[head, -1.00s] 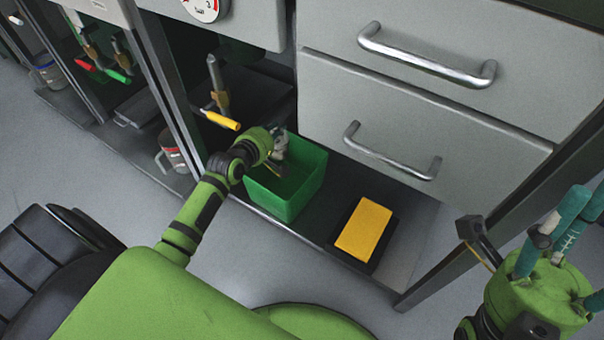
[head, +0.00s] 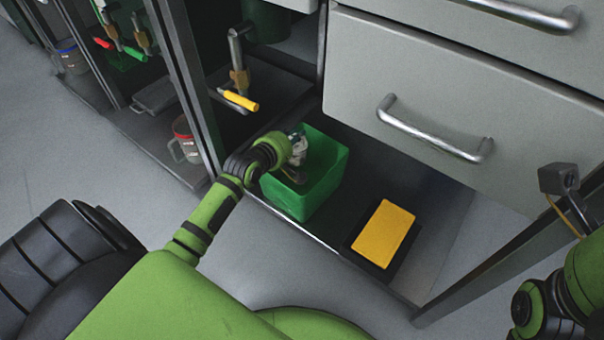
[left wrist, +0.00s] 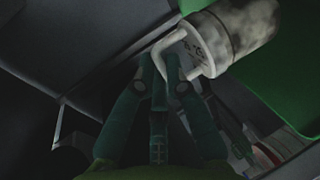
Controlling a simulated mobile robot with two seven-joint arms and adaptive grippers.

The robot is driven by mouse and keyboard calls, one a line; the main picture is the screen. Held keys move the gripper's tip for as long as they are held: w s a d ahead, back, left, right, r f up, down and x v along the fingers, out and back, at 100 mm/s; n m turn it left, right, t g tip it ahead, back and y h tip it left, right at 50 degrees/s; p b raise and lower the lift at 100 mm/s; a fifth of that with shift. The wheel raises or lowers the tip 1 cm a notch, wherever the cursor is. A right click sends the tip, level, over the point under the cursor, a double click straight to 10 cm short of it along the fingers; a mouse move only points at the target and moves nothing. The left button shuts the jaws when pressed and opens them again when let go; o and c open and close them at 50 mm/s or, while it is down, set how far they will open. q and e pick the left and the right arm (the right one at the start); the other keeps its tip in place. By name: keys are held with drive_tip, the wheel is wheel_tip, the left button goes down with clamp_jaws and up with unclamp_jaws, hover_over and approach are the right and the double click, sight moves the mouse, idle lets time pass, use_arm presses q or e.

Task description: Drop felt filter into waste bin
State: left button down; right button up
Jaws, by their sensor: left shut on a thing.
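The green waste bin (head: 321,190) stands on the low shelf in the head view, open at the top. Its green side also shows in the left wrist view (left wrist: 288,85). My left gripper (head: 299,152) reaches in from the left at the bin's mouth. In the left wrist view my left gripper (left wrist: 160,68) is shut on the bent handle of a pale, mottled cylinder, which I take to be the felt filter (left wrist: 236,38). The filter is beside the green wall; how deep it sits is unclear. My right fingers are out of view.
A yellow block (head: 384,234) in a black tray lies right of the bin. Grey drawers with metal handles (head: 430,138) overhang the shelf behind.

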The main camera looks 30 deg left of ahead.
use_arm(q)
drive_tip(key=c, duration=1.2)
unclamp_jaws()
drive_tip(key=shift+s, duration=0.1)
drive_tip(key=v, duration=1.2)
drive_tip(key=shift+a, duration=0.1)
